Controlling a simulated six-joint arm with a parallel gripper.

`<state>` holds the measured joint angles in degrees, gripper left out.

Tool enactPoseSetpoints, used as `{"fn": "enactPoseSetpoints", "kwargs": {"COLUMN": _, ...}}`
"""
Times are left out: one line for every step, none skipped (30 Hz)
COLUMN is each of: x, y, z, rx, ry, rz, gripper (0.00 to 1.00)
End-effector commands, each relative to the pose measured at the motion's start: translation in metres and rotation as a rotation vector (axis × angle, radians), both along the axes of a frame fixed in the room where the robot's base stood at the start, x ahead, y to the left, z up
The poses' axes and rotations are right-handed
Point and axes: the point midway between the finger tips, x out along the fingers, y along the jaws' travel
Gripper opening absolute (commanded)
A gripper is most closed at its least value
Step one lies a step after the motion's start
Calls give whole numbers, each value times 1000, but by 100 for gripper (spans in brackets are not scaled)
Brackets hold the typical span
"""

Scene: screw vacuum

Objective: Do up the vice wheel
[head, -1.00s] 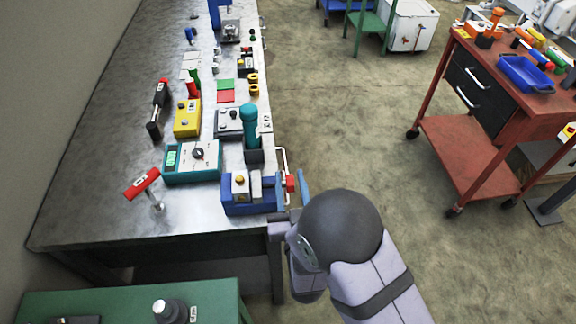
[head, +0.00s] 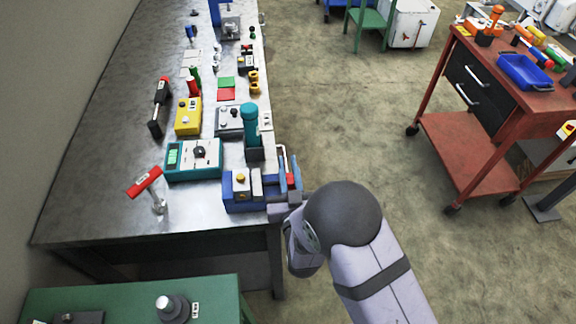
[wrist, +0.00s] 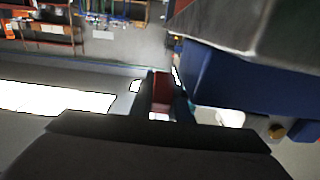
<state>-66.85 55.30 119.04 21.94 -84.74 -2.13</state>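The blue vice (head: 250,205) sits at the near right corner of the grey bench, with a pale jaw block and a yellow knob on top. Its red wheel (head: 290,181) is on the right side, over the bench edge, and is mostly hidden by my gripper. My gripper (head: 290,172) reaches it from the right, a finger on each side of the red part. In the wrist view the dark fingers of my gripper (wrist: 163,82) close in on the red wheel (wrist: 162,92) and seem to touch it. The blue vice body (wrist: 235,85) is at right there.
A teal meter (head: 195,160), a teal-handled tool (head: 250,125) and a red-headed hammer (head: 147,181) are on the bench near the vice. A red trolley (head: 480,150) stands at right. Open floor lies between bench and trolley.

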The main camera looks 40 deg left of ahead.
Motion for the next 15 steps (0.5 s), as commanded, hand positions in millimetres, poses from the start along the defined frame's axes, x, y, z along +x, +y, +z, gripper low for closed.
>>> {"fn": "enactPoseSetpoints", "kwargs": {"x": 0, "y": 0, "z": 0, "rx": 1, "ry": -1, "rz": 0, "gripper": 0}}
{"fn": "enactPoseSetpoints", "kwargs": {"x": 0, "y": 0, "z": 0, "rx": 1, "ry": -1, "rz": 0, "gripper": 0}}
{"fn": "enactPoseSetpoints", "kwargs": {"x": 0, "y": 0, "z": -1, "rx": 4, "ry": -4, "rz": 0, "gripper": 0}}
{"fn": "enactPoseSetpoints", "kwargs": {"x": 0, "y": 0, "z": -2, "rx": 8, "ry": -8, "rz": 0, "gripper": 0}}
{"fn": "enactPoseSetpoints", "kwargs": {"x": 0, "y": 0, "z": -3, "rx": 13, "ry": -13, "rz": 0, "gripper": 0}}
{"fn": "enactPoseSetpoints", "kwargs": {"x": 0, "y": 0, "z": -3, "rx": 22, "ry": -21, "rz": 0, "gripper": 0}}
{"fn": "enactPoseSetpoints", "kwargs": {"x": 0, "y": 0, "z": -4, "rx": 30, "ry": -29, "rz": 0, "gripper": 0}}
{"fn": "enactPoseSetpoints", "kwargs": {"x": 0, "y": 0, "z": -4, "rx": 37, "ry": -37, "rz": 0, "gripper": 0}}
{"fn": "enactPoseSetpoints", "kwargs": {"x": 0, "y": 0, "z": -4, "rx": 48, "ry": -48, "rz": 0, "gripper": 0}}
{"fn": "enactPoseSetpoints", "kwargs": {"x": -1, "y": 0, "z": -3, "rx": 57, "ry": -57, "rz": 0, "gripper": 0}}
{"fn": "enactPoseSetpoints", "kwargs": {"x": -1, "y": -1, "z": -2, "rx": 64, "ry": -64, "rz": 0, "gripper": 0}}
{"fn": "enactPoseSetpoints", "kwargs": {"x": -1, "y": -1, "z": -1, "rx": 74, "ry": -74, "rz": 0, "gripper": 0}}
{"fn": "enactPoseSetpoints", "kwargs": {"x": -1, "y": -1, "z": 0, "rx": 81, "ry": -81, "rz": 0, "gripper": 0}}
{"fn": "enactPoseSetpoints", "kwargs": {"x": -1, "y": -1, "z": 1, "rx": 86, "ry": -86, "rz": 0, "gripper": 0}}
{"fn": "enactPoseSetpoints", "kwargs": {"x": -1, "y": -1, "z": 2, "rx": 91, "ry": -91, "rz": 0, "gripper": 0}}
